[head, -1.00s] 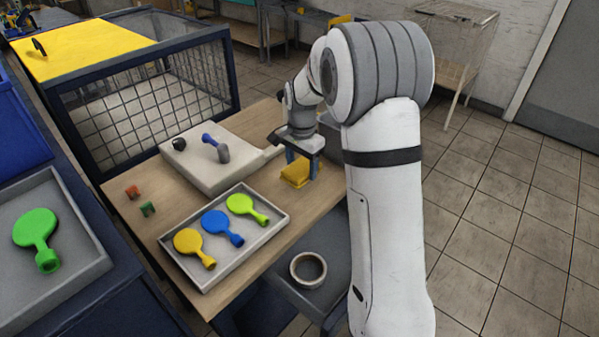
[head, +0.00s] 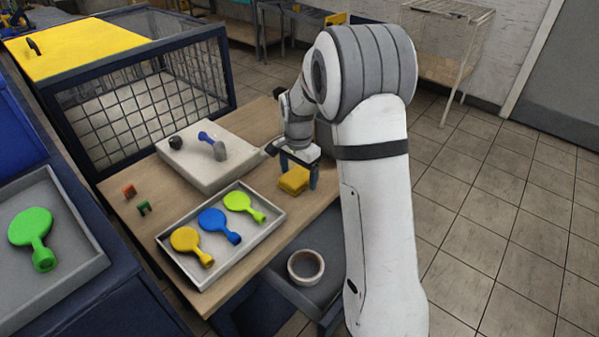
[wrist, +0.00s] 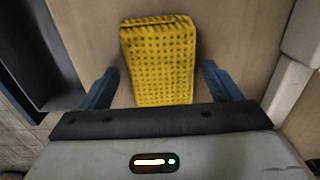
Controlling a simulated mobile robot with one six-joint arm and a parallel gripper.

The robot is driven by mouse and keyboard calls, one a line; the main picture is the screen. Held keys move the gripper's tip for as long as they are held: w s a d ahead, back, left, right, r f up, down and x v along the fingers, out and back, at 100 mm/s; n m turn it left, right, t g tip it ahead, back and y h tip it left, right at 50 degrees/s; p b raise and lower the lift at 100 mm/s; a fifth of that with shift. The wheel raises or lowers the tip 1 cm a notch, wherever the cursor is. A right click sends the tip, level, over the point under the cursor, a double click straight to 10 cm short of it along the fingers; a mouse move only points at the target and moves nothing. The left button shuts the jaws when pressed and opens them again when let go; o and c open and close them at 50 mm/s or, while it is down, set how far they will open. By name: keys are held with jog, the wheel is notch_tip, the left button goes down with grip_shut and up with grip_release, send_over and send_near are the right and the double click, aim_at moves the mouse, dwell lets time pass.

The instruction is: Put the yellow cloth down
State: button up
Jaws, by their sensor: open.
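The yellow cloth (head: 294,180) is a folded block lying on the wooden table near its right edge. In the wrist view the cloth (wrist: 158,62) shows a dotted texture and sits between and ahead of the blue fingers. My gripper (head: 299,174) is open, with a finger on either side of the cloth. In the wrist view my gripper (wrist: 160,90) shows clear gaps between both fingers and the cloth. The far finger is partly hidden in the head view.
A tray (head: 262,238) holds yellow, blue and green balloon-shaped pieces. A pale machine (head: 190,165) stands behind it. Red (head: 129,191) and green (head: 144,208) clips lie at the left. A round container (head: 306,267) stands below the table's front edge. A mesh cage (head: 130,110) stands behind.

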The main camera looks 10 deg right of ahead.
aim_at(299, 175)
notch_tip(299, 175, up, 12)
jog(key=s+n+t, duration=0.1)
jog(key=s+n, duration=0.4)
jog(key=s, duration=0.9)
jog(key=s+r+n+t, duration=0.1)
jog(key=s+n, duration=0.4)
jog(key=s, duration=0.9)
jog(key=shift+s+d+r+n+t, duration=0.15)
jog(key=shift+n+t, duration=0.15)
jog(key=shift+n, duration=0.1)
jog(key=shift+r+p, duration=0.25)
jog(key=shift+p, duration=0.1)
